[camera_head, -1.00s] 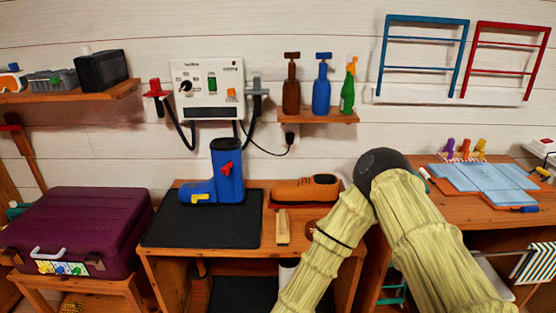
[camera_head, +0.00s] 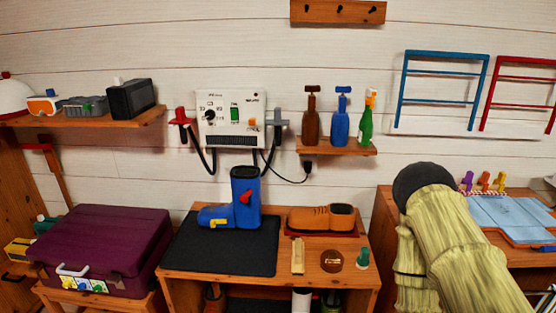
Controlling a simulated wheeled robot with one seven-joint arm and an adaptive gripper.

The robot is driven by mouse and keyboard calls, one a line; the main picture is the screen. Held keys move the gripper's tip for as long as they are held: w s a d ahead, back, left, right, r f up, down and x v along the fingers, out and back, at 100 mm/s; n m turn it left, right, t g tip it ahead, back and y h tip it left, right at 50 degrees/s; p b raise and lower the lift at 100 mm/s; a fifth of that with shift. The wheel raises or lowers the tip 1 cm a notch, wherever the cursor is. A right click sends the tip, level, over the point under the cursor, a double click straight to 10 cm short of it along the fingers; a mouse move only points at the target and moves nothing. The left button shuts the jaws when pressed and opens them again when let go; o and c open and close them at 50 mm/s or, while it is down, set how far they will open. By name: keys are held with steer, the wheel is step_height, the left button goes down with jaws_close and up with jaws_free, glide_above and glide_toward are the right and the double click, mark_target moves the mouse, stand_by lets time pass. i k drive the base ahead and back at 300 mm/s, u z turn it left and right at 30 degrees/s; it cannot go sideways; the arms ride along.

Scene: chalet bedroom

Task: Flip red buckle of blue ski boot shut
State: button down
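The blue ski boot (camera_head: 245,200) stands upright on a black mat (camera_head: 222,255) on the wooden bench, its toe pointing left. Its red buckle (camera_head: 246,198) is on the shaft and looks tilted out; its exact angle is too small to tell. A yellow buckle (camera_head: 216,222) sits low on the foot part. My arm, in a pale yellow sleeve with a dark round joint, is at the lower right, well apart from the boot. My gripper is not in the picture.
An orange-brown shoe (camera_head: 322,218) lies right of the boot. A wooden block (camera_head: 298,256), a brown round tin (camera_head: 331,261) and a green-topped item (camera_head: 362,257) stand in front of it. A purple suitcase (camera_head: 105,240) is at left. A wall dryer (camera_head: 232,120) hangs behind the boot.

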mark_target(244, 198)
steer(key=u, duration=3.35)
steer(key=i, duration=0.5)
steer(key=z, duration=2.8)
